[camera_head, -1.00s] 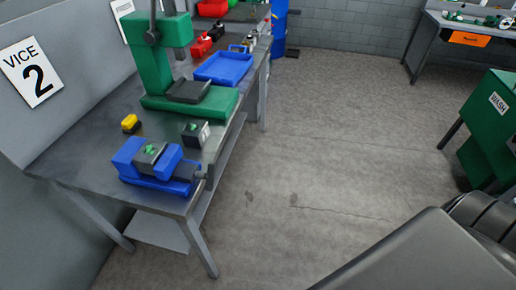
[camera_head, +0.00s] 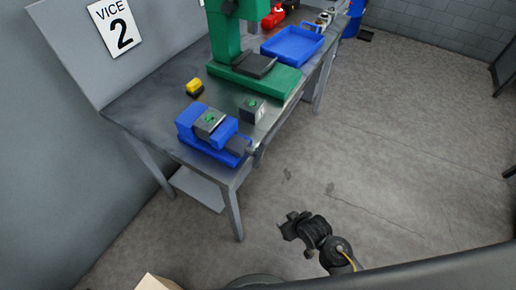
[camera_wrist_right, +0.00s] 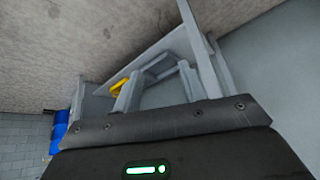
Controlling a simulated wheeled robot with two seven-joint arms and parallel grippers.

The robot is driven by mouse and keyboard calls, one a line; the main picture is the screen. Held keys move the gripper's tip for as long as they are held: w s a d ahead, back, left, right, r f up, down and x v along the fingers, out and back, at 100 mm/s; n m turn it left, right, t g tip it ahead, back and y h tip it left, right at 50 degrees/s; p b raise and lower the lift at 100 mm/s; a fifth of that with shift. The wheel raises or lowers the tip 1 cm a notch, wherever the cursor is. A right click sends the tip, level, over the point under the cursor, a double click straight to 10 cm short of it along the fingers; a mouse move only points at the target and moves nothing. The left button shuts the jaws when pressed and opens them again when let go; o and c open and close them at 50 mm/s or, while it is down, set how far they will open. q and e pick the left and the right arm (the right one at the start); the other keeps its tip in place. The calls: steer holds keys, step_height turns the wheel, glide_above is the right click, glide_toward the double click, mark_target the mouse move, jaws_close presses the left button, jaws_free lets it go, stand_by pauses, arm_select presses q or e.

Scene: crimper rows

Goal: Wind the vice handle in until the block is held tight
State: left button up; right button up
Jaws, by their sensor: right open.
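The blue vice (camera_head: 190,129) sits on the near corner of the grey bench. A grey block (camera_head: 203,127) with a green mark on top sits between its jaws; I cannot tell whether both jaws touch it. The vice handle (camera_head: 251,149) is small and indistinct at the vice's right end. My right gripper (camera_head: 284,227) is open and empty, over the floor, below and right of the vice and clear of it. The right wrist view shows grey bench framing, but no vice or block. My left gripper is out of view.
A second block (camera_head: 252,111) stands right behind the vice, and a yellow-and-black item (camera_head: 195,87) lies behind it. A green press (camera_head: 285,82) and blue tray (camera_head: 291,44) are farther back. The bench leg (camera_head: 233,213) stands left of my right gripper.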

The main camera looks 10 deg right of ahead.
steer(key=w+a+r+n+t+y+p, duration=0.1)
steer(key=w+a+r+n+t+y, duration=0.3)
steer(key=r, duration=0.8)
steer(key=w+a+r+g+h+p, duration=0.1)
steer(key=a+r, duration=0.4)
steer(key=r, duration=0.8)
steer(key=s+a+r+n+g+y, duration=0.1)
steer(key=a+r+n+g+y, duration=0.2)
steer(key=a+r+n, duration=0.55)
steer(key=s+a+r+n+g+y, duration=0.15)
steer(key=a+n+y, duration=0.35)
steer(key=a, duration=0.9)
steer(key=n+g+h, duration=0.4)
steer(key=n+h, duration=0.3)
steer(key=h, duration=0.7)
glide_toward(259, 153)
steer(key=shift+d+r+m, duration=0.1)
steer(key=shift+d+m, duration=0.1)
steer(key=shift+m, duration=0.05)
steer(key=shift+s+f, duration=0.1)
steer(key=shift+f, duration=0.2)
step_height(259, 153, down, 9)
steer(key=p, duration=0.4)
steer(key=shift+a+f, duration=0.1)
steer(key=shift+f, duration=0.55)
